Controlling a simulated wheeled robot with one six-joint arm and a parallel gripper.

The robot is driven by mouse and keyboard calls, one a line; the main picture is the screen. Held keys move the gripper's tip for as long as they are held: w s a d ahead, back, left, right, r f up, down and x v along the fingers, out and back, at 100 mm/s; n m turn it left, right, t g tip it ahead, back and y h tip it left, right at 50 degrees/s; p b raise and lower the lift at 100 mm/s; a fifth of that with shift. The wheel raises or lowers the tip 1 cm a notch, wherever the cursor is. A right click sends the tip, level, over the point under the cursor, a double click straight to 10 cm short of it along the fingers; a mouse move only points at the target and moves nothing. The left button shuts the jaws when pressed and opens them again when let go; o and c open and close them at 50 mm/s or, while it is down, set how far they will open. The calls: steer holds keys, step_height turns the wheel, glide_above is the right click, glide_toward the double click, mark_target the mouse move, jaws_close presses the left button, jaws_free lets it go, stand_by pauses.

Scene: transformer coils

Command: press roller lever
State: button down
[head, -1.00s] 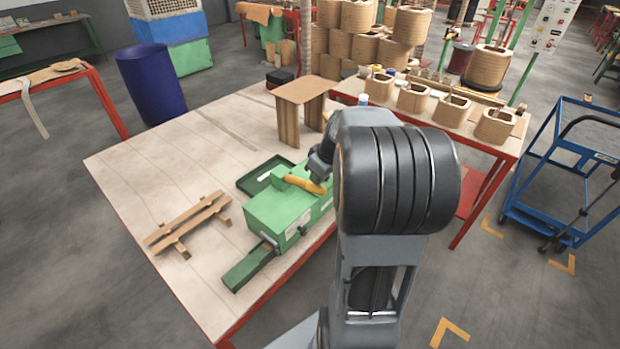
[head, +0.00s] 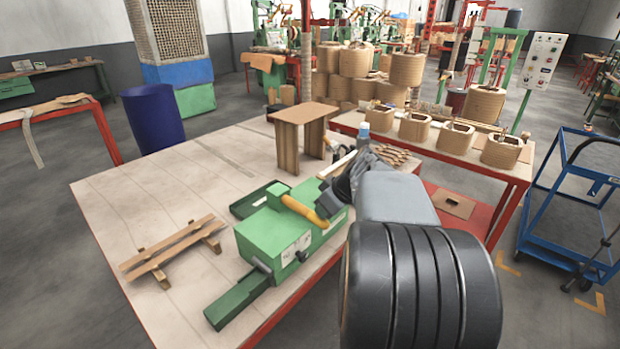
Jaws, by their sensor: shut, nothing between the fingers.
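A green roller machine (head: 265,237) sits near the front edge of the wooden table. A yellow-orange lever (head: 300,209) lies slanted across its top, its lower right end close to my arm. My gripper (head: 327,206), dark grey, is at the right end of the machine, beside that end of the lever. It looks shut with nothing held. The fingertips are small and partly hidden, and I cannot tell whether they touch the lever. A small dark handle (head: 262,266) sticks out at the machine's front, above a green bed that extends toward the front left.
A wooden slatted rack (head: 172,250) lies left of the machine. A dark green tray (head: 258,197) is behind it, and a small brown stand (head: 288,146) farther back. Several wound coils stand on the red-framed table (head: 475,160) at right.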

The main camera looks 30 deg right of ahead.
steer(key=shift+s+f, duration=0.15)
steer(key=shift+f, duration=0.25)
steer(key=shift+r, duration=0.1)
steer(key=w+r+p+v, duration=0.1)
steer(key=p+v, duration=0.1)
steer(key=v, duration=1.1)
steer(key=shift+d+r+p, duration=0.25)
steer(key=shift+p, duration=0.1)
steer(key=shift+w, duration=0.1)
stand_by(0.4)
